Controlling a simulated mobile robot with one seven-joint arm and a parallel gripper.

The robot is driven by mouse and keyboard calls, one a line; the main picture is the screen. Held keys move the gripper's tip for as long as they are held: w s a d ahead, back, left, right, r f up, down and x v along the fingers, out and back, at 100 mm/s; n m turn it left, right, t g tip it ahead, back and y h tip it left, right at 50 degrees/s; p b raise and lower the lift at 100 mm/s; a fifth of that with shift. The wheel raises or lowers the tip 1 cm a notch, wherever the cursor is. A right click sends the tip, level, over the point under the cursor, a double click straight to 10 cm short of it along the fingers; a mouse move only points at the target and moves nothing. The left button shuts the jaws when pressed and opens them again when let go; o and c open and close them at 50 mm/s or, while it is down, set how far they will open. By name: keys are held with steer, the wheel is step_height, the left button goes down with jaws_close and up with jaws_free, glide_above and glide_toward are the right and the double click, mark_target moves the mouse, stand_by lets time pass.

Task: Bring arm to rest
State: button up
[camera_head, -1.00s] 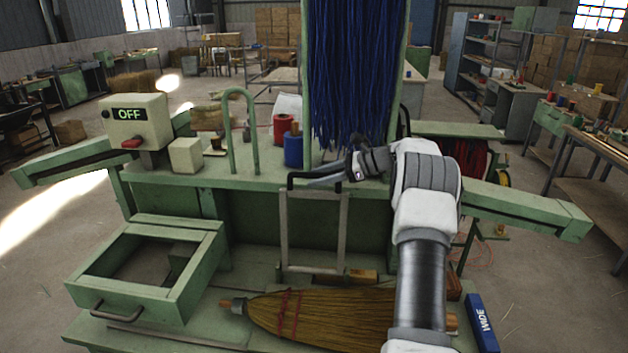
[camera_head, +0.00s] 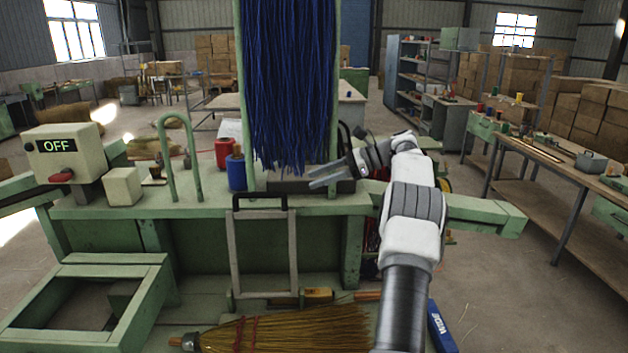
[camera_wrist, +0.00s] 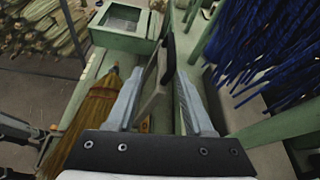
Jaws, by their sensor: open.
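My gripper (camera_head: 318,177) is open and empty. It hangs above the right part of the green workbench (camera_head: 110,205), just below the hanging blue strands (camera_head: 290,90), with its fingers pointing left. In the wrist view its two fingers (camera_wrist: 155,98) are spread apart. A dark handle on a grey frame (camera_wrist: 157,85) shows between them there, and I cannot tell how far beyond them it lies. In the head view that frame (camera_head: 236,255) stands at the bench front, below and left of the fingers.
A straw broom (camera_head: 285,332) lies on the low front shelf. An open green drawer (camera_head: 150,285) juts out at left. A control box reading OFF (camera_head: 68,152), a red spool (camera_head: 229,152) and a blue spool (camera_head: 236,174) stand on the bench. A blue box (camera_head: 441,328) lies at right.

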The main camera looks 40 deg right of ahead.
stand_by(0.4)
steer(key=s+a+r+n+g+h+b, duration=0.15)
steer(key=a+n, duration=0.25)
steer(key=a, duration=0.7)
steer(key=s+a+r+n+g+h+b, duration=0.1)
steer(key=a+r+n+g+h, duration=0.2)
steer(key=a, duration=0.8)
steer(key=s+a+f+n+h+b, duration=0.1)
steer(key=s+a+n+h, duration=0.3)
steer(key=s+a+n, duration=0.5)
steer(key=s+a+f+n+t+h+b, duration=0.1)
steer(key=s+f+n, duration=0.3)
steer(key=s, duration=0.6)
steer(key=s+a+f+n+t+h, duration=0.1)
steer(key=s+a+f+n, duration=0.2)
steer(key=s, duration=0.6)
step_height(320, 180, down, 2)
steer(key=shift+s+a+f+n+b, duration=0.25)
steer(key=shift+s+a+n+b, duration=0.15)
steer(key=shift+a, duration=0.1)
steer(key=shift+w, duration=0.1)
